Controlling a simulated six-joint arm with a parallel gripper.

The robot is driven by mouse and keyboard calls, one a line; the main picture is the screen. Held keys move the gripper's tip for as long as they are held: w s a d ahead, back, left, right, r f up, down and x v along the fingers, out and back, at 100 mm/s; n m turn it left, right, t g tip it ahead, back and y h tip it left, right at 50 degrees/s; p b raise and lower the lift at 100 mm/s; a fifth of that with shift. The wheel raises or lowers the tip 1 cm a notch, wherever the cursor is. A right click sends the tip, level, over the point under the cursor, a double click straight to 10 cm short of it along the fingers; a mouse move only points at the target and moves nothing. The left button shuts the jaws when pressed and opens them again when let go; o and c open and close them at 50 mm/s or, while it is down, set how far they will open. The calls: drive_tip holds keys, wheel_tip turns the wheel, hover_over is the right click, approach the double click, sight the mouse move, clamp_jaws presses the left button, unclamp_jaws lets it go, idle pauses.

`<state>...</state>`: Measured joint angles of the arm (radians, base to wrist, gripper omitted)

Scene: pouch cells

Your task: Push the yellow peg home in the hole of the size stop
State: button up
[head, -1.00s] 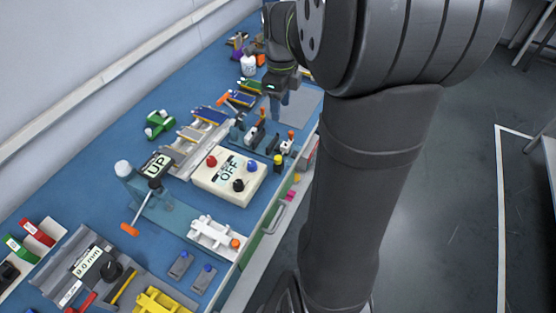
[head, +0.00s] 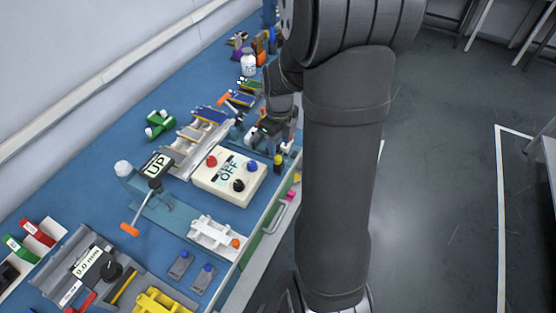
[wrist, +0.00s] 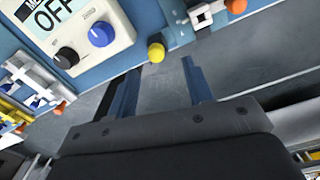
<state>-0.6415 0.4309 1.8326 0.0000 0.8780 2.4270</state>
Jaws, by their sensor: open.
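The yellow peg's round yellow head (wrist: 156,52) shows in the wrist view near the bench edge, just beyond and between my fingertips. In the head view the yellow head (head: 278,159) is on a dark post to the right of the OFF box. How deep the peg sits cannot be told, and I cannot clearly make out the size stop or its hole. My gripper (wrist: 160,67) is open and empty, its two blue fingers apart and not visibly touching the peg. In the head view my gripper (head: 268,122) is beside the small fixtures and partly hides them.
The OFF box (head: 229,176) with knobs stands left of the peg. A white and grey fixture with an orange end (wrist: 207,14) lies close at right in the wrist view. A white fixture (head: 215,236) and a 9.0 mm unit (head: 88,264) lie nearer. The aisle beyond the bench edge is open.

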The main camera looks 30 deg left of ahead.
sight(278, 157)
drive_tip(key=f, duration=0.5)
drive_tip(key=shift+s+f, duration=0.3)
clamp_jaws()
